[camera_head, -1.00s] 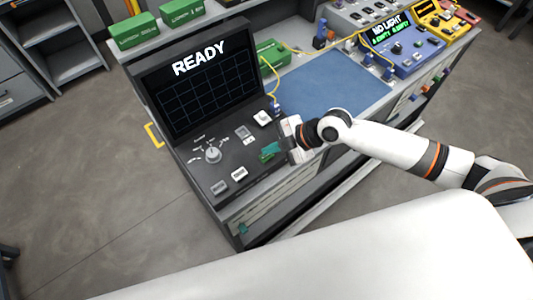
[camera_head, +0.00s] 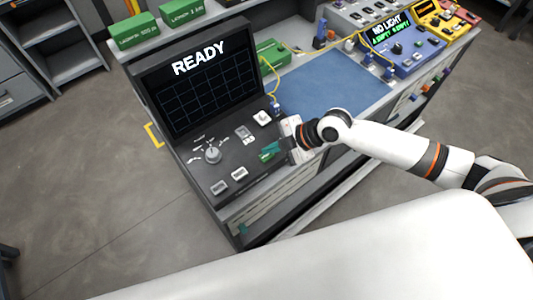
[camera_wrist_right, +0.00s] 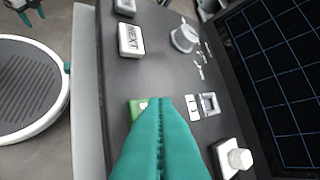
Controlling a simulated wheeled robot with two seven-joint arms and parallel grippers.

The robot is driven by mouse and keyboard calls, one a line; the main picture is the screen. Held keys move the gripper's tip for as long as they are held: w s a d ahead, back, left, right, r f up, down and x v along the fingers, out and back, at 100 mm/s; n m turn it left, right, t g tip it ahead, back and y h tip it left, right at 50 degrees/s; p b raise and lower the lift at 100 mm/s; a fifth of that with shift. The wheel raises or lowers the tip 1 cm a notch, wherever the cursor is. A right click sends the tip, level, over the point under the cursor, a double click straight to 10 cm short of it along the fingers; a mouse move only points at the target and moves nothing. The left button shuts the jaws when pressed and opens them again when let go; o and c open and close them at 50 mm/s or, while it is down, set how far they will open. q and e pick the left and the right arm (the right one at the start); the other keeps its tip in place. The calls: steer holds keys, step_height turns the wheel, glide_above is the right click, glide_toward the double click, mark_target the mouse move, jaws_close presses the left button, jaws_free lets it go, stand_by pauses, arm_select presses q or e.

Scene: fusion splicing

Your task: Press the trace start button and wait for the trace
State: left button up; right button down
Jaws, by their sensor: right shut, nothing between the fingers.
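The black instrument (camera_head: 222,160) stands on the bench. Its screen (camera_head: 205,75) reads READY over an empty grid. A green button (camera_wrist_right: 136,107) on its panel, apparently the trace start button, is largely hidden behind my right fingertips in the right wrist view. My right gripper (camera_head: 268,151) is shut and empty, its teal fingers over the button's place near the panel's front right edge. I cannot tell whether the tips touch the button. My left gripper (camera_wrist_right: 27,10) shows small in the top left corner of the right wrist view, its teal fingers apart.
The panel also has a knob (camera_head: 212,155), a NEXT button (camera_wrist_right: 131,40), a small switch (camera_wrist_right: 208,104) and a white round button (camera_wrist_right: 238,159). A blue mat (camera_head: 330,85) lies right of the instrument. A blue device (camera_head: 402,50) reads NO LIGHT.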

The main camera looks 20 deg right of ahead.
mark_target(271, 156)
steer(key=shift+f+b, duration=0.3)
steer(key=shift+f, duration=0.1)
steer(key=shift+f+b, duration=0.45)
stand_by(0.6)
steer(key=shift+r, duration=0.1)
steer(key=shift+r+p, duration=0.7)
steer(key=shift+r, duration=0.1)
steer(key=shift+r+p, duration=1.9)
steer(key=shift+r, duration=0.65)
